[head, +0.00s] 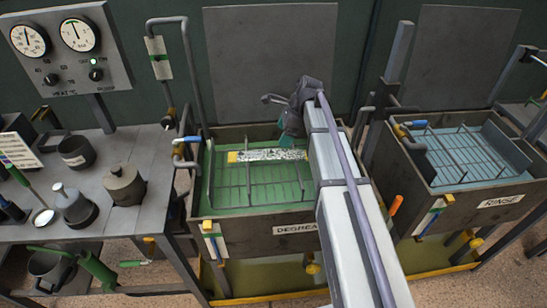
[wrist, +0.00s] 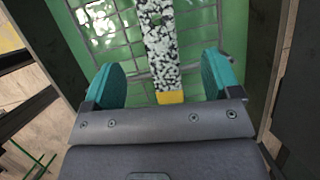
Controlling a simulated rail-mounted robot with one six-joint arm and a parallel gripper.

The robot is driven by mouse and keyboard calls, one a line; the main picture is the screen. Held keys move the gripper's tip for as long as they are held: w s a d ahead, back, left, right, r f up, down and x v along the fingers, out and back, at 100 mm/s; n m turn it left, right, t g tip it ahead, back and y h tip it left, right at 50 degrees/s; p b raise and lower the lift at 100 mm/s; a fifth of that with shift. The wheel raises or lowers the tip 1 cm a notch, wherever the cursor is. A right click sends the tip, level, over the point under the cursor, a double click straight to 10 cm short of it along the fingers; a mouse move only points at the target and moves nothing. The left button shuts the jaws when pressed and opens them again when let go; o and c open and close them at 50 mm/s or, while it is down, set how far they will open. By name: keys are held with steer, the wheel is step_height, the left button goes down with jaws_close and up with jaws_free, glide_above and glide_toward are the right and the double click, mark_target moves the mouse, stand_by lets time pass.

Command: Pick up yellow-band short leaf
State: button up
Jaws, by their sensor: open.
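The yellow-band short leaf (head: 270,155) is a flat strip, speckled black and white, lying on the wire rack in the green DEGREASE tank (head: 258,196). A yellow end shows at its left in the head view; its right end is close to my arm. In the wrist view the leaf (wrist: 160,45) runs up from a yellow end (wrist: 170,97) near my gripper's palm. My gripper (wrist: 163,80) is open, with one teal finger on each side of the leaf and a gap on both sides. In the head view my gripper (head: 291,124) is mostly hidden by its own wrist.
The blue RINSE tank (head: 490,205) stands to the right, with a rack inside. A grey bench (head: 140,165) on the left holds several cans and tools. Pipes (head: 190,70) rise behind the DEGREASE tank, whose walls surround the leaf.

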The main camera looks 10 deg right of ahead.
steer(key=b, duration=0.3)
glide_above(272, 153)
steer(key=d, duration=0.2)
steer(key=f, duration=0.4)
steer(key=shift+s+d+f, duration=0.15)
steer(key=shift+s+f, duration=0.05)
steer(key=b+x, duration=0.4)
steer(key=x, duration=0.1)
steer(key=shift+s+f+b, duration=0.1)
steer(key=shift+b, duration=0.25)
steer(key=shift+r, duration=0.25)
steer(key=c, duration=1.3)
step_height(272, 153, up, 10)
steer(key=p, duration=1)
steer(key=shift+p, duration=0.3)
